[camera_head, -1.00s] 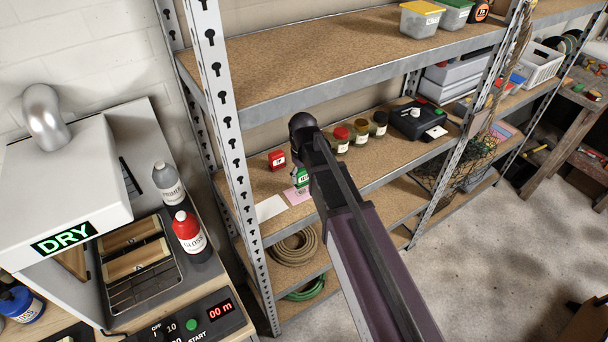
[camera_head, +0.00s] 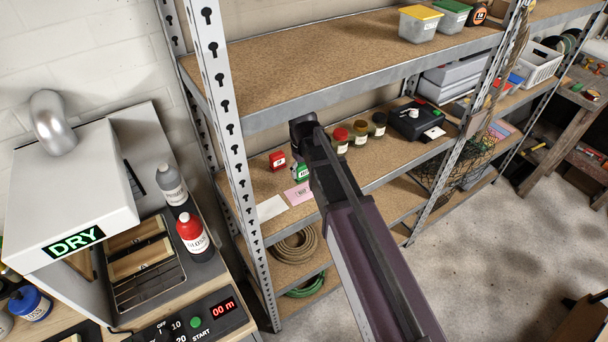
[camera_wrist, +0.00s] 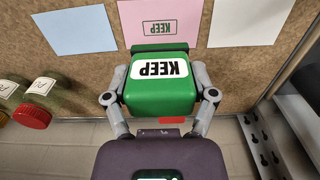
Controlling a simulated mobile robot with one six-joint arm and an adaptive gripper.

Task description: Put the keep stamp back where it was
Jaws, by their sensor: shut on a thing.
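The green keep stamp (camera_wrist: 160,92) fills the middle of the wrist view, with a white KEEP label on top. My gripper (camera_wrist: 160,98) is shut on it, a finger on each side. In the head view the stamp (camera_head: 300,173) shows beside my dark arm, at the middle shelf. A pink card (camera_head: 298,194) lies on that shelf near its front edge. In the wrist view this card (camera_wrist: 160,28) bears a green KEEP print, and the stamp covers part of its lower edge. I cannot tell how high the stamp is above the shelf.
A red stamp (camera_head: 277,160) stands behind the green one. A white card (camera_head: 270,208) and a pale blue card (camera_wrist: 75,30) flank the pink one. Jars (camera_head: 341,138) and a black box (camera_head: 415,118) stand to the right. A perforated shelf post (camera_head: 233,150) rises at left.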

